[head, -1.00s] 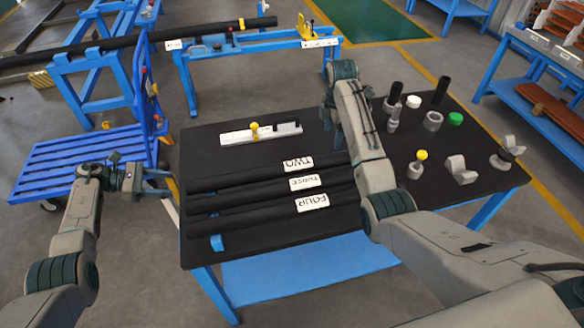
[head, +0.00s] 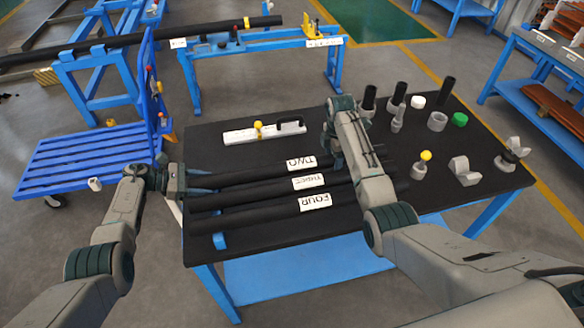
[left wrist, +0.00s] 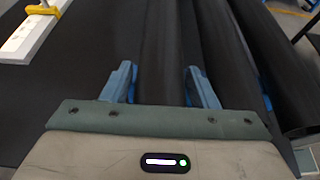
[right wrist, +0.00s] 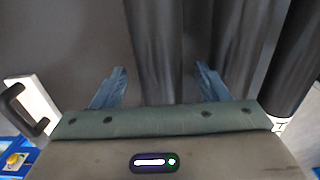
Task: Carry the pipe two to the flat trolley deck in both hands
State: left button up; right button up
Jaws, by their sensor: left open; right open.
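Pipe two (head: 255,173) is a long black tube with a white "TWO" label (head: 301,162), lying on the dark table as the rearmost of three parallel pipes. My left gripper (head: 202,182) is at its left end, open; in the left wrist view its fingers (left wrist: 161,84) stand on either side of the pipe (left wrist: 164,45). My right gripper (head: 334,160) is near its right part, open; in the right wrist view its fingers (right wrist: 162,86) stand either side of the pipe (right wrist: 160,50). The blue flat trolley deck (head: 80,160) stands at the left.
Pipes three (head: 250,195) and four (head: 255,214) lie close in front. A white plate with a black handle (head: 264,132) lies behind. Several fittings (head: 437,121) stand on the table's right. The trolley's upright blue handle frame (head: 147,85) stands on its table side.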

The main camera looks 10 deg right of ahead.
pick_arm(q)
jog(key=c, duration=1)
pick_arm(e)
jog(key=c, duration=1)
pick_arm(q)
grip_shut()
pick_arm(e)
grip_shut()
pick_arm(q)
jog(key=shift+w+r, duration=0.1)
jog(key=shift+r, duration=0.05)
pick_arm(e)
jog(key=shift+w+r, duration=0.1)
